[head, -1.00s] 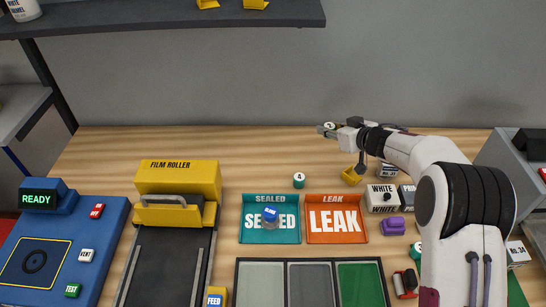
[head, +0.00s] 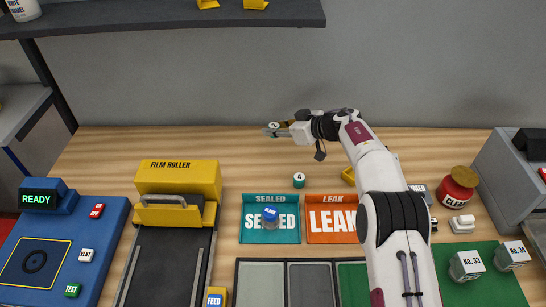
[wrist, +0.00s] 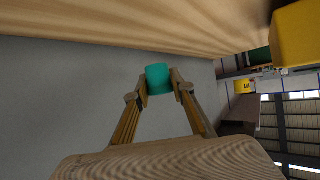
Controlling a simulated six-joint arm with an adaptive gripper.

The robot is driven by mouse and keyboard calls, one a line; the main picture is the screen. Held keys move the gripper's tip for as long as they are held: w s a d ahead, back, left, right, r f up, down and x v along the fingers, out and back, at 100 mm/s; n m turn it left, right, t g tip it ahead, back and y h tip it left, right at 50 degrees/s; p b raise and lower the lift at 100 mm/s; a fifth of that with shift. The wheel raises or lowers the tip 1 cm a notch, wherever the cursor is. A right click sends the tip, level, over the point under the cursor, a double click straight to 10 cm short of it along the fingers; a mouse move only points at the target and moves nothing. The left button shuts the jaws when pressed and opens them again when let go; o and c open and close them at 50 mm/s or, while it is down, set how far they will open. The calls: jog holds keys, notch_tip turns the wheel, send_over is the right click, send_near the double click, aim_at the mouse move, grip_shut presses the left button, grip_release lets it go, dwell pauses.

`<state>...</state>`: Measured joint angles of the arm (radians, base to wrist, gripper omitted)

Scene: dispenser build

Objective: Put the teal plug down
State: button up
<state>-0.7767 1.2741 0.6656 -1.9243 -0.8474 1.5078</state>
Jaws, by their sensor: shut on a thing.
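The teal plug shows between my gripper's fingertips in the wrist view (wrist: 158,76), and its pale numbered top shows in the head view (head: 274,125). My gripper (wrist: 159,84) is shut on it. In the head view my gripper (head: 272,131) reaches left near the back edge of the table, with the plug apparently held above the wood; the exact height is unclear. A second teal plug marked 4 (head: 299,181) stands on the table, nearer the front and slightly right of the gripper.
The yellow film roller (head: 178,178) stands at left. The teal SEALED tray (head: 250,236) holds a blue-topped item. The orange LEAK tray (head: 320,200) is partly behind my arm. A red jar (head: 457,190) stands at right. Bare wood lies between roller and plug 4.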

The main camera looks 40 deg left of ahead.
jog(key=shift+a+r+g, duration=0.15)
jog(key=shift+r+g, duration=0.15)
jog(key=shift+r, duration=0.05)
jog(key=shift+s+r, duration=0.1)
jog(key=shift+r, duration=0.45)
jog(key=shift+s+d+f, duration=0.25)
jog(key=shift+f, duration=0.05)
dwell(0.6)
send_over(273, 157)
jog(key=shift+f, duration=3.1)
jog(key=shift+f, duration=1.9)
jog(key=shift+f, duration=0.2)
